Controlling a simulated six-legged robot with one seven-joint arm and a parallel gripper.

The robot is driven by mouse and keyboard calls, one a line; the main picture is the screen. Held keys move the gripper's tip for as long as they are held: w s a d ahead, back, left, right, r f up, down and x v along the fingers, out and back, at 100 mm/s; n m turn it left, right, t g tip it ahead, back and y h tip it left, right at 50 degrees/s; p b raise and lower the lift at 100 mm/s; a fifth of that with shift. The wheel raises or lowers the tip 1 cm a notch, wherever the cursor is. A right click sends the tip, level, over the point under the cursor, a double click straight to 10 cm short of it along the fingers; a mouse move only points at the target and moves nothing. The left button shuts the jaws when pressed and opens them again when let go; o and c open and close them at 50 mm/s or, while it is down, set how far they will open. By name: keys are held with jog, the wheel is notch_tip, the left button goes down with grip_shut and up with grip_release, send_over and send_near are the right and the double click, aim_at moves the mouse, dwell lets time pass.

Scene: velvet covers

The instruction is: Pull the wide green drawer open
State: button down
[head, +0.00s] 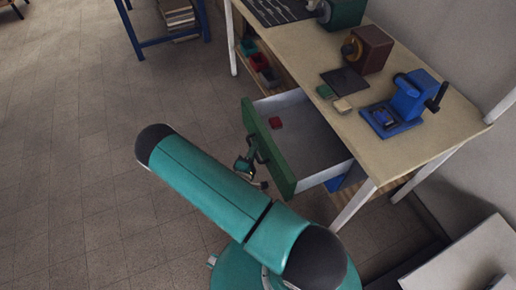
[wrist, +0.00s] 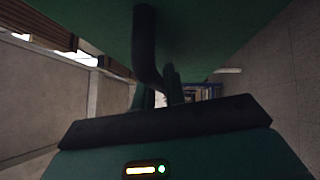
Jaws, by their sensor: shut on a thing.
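The wide green drawer (head: 270,150) hangs under the workbench and stands well open, its grey inside showing with a small red block (head: 275,123) in it. My gripper (head: 260,158) is at the drawer's front, shut on its dark handle. In the wrist view the green drawer front (wrist: 215,35) fills the top, and the black handle (wrist: 147,45) runs down to my gripper's fingers (wrist: 168,88). The fingertips are partly hidden behind my gripper's dark body in that view.
The workbench top (head: 300,55) carries a blue machine (head: 405,103), a brown box device (head: 367,48), a dark plate and small blocks. Small bins (head: 262,68) sit on a shelf beside the drawer. A white leg (head: 353,205) stands at right. The tiled floor at left is clear.

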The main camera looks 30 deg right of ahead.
jog(key=c, duration=1.5)
grip_release()
jog(key=shift+o, duration=0.2)
jog(key=v, duration=1.4)
jog(key=shift+w+r, duration=0.1)
jog(key=shift+w, duration=0.05)
